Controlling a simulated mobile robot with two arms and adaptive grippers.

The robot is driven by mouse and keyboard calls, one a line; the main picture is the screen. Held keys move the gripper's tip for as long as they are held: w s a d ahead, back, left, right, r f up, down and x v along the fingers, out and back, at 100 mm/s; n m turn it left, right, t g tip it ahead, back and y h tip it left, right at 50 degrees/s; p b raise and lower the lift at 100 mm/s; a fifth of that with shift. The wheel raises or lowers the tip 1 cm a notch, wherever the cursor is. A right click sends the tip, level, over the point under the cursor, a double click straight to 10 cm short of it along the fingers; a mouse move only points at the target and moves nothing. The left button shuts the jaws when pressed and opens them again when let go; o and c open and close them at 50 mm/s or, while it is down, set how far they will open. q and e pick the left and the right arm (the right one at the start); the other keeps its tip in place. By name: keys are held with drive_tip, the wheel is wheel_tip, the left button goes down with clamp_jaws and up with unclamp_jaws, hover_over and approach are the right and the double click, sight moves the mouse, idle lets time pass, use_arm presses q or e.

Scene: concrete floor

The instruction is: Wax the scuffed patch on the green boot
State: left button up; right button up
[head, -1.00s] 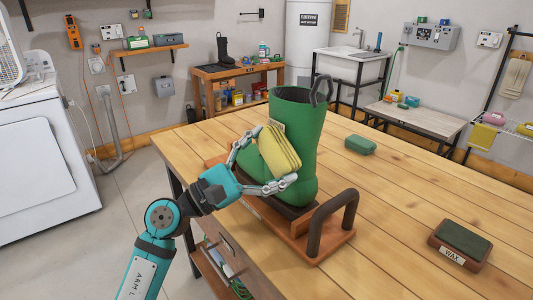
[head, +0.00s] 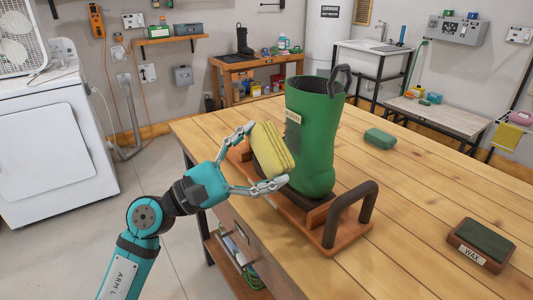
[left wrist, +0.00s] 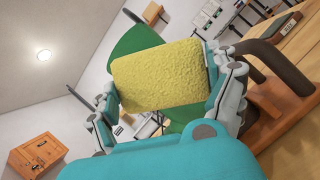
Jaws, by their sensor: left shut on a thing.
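The green boot (head: 318,130) stands upright in a wooden stand (head: 345,240) with dark handles on the table. A small label is on its shaft, with a darker patch (head: 292,137) below it that may be the scuff. I cannot tell if the pad touches the boot. In the left wrist view the yellow pad (left wrist: 160,76) sits between the fingers, with the green boot (left wrist: 135,42) behind it. The wax block (head: 480,246) lies at the right. My right gripper is out of view.
The table between the stand and the wax is clear. A washer (head: 50,140), workbench (head: 255,80) and sink (head: 385,55) stand beyond the table.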

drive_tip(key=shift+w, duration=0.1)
use_arm(q)
drive_tip(key=shift+s+a, duration=0.15)
drive_tip(key=shift+a, duration=0.1)
drive_tip(key=shift+s+a+f, duration=0.1)
drive_tip(key=shift+s+a, duration=0.15)
drive_tip(key=shift+a, duration=0.05)
drive_tip(key=shift+s+a+b, duration=0.2)
drive_tip(key=shift+a+b, duration=0.15)
drive_tip(key=shift+s+a, duration=0.35)
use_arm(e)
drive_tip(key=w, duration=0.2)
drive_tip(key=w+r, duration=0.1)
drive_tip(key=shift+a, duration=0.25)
use_arm(q)
drive_tip(key=shift+w, duration=0.1)
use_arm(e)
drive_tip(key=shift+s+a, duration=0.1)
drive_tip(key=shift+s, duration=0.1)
